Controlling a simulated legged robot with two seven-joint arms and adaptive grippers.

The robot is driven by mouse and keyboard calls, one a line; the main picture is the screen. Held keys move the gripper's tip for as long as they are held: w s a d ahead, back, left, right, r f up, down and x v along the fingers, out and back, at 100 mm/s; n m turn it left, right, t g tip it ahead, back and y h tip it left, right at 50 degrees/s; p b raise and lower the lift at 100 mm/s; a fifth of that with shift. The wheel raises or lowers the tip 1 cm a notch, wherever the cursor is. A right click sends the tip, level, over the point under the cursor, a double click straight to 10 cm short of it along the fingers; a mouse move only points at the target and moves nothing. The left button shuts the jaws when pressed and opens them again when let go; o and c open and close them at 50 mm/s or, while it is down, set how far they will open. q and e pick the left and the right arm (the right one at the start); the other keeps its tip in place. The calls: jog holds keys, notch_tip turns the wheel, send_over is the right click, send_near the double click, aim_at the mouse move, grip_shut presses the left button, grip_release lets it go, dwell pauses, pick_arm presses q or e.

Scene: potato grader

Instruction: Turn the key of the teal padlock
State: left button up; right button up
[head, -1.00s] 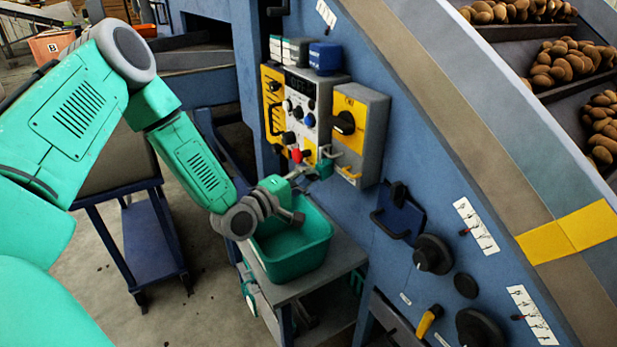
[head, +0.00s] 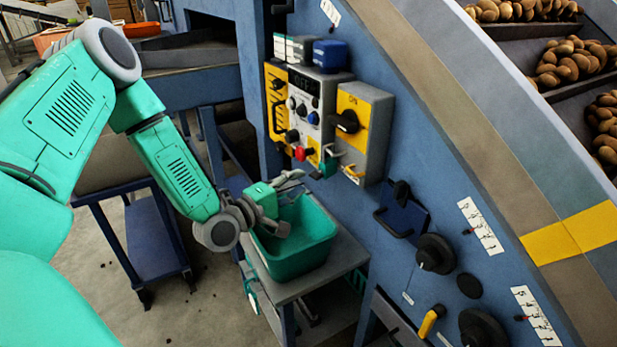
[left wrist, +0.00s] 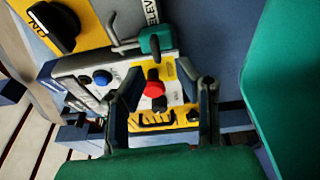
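The teal padlock (head: 328,165) hangs at the lower edge of the control panel, small in the head view. In the left wrist view the teal padlock (left wrist: 155,41) is beyond my fingers, near the top centre, beside a grey metal bar. My right gripper is out of view.
The control panel (head: 299,108) carries a red knob (left wrist: 153,89) and several other knobs. A grey box with a yellow face (head: 361,110) and black rotary switch stands right of it. The green bin (head: 303,262) sits on a small table below. A blue cart (head: 155,245) stands left.

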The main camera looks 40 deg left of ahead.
pick_arm(q)
jog(key=s+a, duration=0.1)
jog(key=s, duration=0.6)
jog(key=shift+s+a+f, duration=0.15)
dwell(0.3)
